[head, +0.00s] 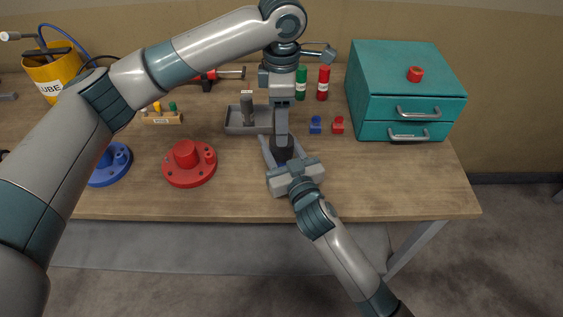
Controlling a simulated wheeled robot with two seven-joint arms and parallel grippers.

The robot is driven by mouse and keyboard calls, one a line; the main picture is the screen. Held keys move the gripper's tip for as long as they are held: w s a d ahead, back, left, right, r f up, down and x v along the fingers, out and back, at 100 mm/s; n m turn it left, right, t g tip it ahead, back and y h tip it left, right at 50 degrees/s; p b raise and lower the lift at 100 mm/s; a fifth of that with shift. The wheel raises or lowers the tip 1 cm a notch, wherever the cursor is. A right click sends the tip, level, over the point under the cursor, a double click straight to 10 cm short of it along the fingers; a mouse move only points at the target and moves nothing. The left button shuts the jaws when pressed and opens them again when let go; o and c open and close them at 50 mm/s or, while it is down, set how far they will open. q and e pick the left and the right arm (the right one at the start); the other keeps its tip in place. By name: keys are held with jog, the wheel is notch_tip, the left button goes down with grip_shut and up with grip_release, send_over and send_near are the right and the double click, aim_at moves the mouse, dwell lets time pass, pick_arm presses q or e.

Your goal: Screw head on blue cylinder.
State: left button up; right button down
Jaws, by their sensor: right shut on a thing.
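My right gripper (282,152) comes up from the bottom right, over the front middle of the table. It is shut on a dark object (284,146) between its fingers; I cannot tell clearly whether this is the blue cylinder. My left gripper (281,128) points down directly above it, its fingers seen edge-on, so its opening and anything held are hidden. A green cylinder (301,84) and a red cylinder (323,83) stand behind. A small blue piece (316,124) and a small red piece (338,125) lie to the right of the grippers.
A teal drawer cabinet (385,80) stands at the back right, with a red knob (415,74) on top. A grey tray (234,129) holds a grey upright part. A red flange (188,164) and a blue flange (108,166) lie left. The table's front right is clear.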

dwell(0.4)
pick_arm(q)
jog(key=shift+f, duration=3.95)
jog(key=c, duration=0.7)
jog(key=o, duration=1)
jog(key=shift+r, duration=0.1)
jog(key=shift+r, duration=2.25)
